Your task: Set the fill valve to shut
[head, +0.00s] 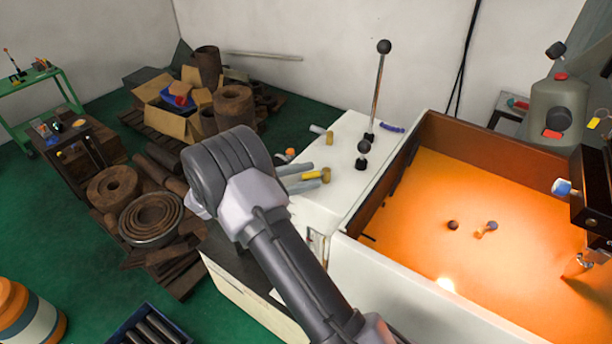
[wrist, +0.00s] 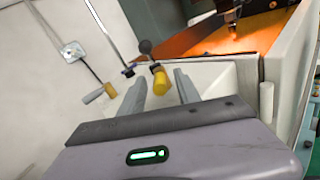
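A stubby yellow handle (head: 312,175) shows by the white housing in the head view. In the wrist view the yellow handle (wrist: 160,80) lies just beyond and between my fingertips. No label can be read, so I cannot tell for sure that it is the fill valve, nor its setting. My gripper (head: 308,177) is open, with its two grey fingers spread on either side of the yellow handle. In the wrist view my gripper (wrist: 160,86) holds nothing, and I cannot tell whether a finger touches the handle.
A long lever with a black ball (head: 384,46) and a short black-knobbed lever (head: 363,147) rise from the white top (head: 345,190). An orange-lit tray (head: 440,215) lies right of them. A pale cylinder with a yellow end (head: 321,132) is behind. Rusty parts (head: 150,215) crowd the left floor.

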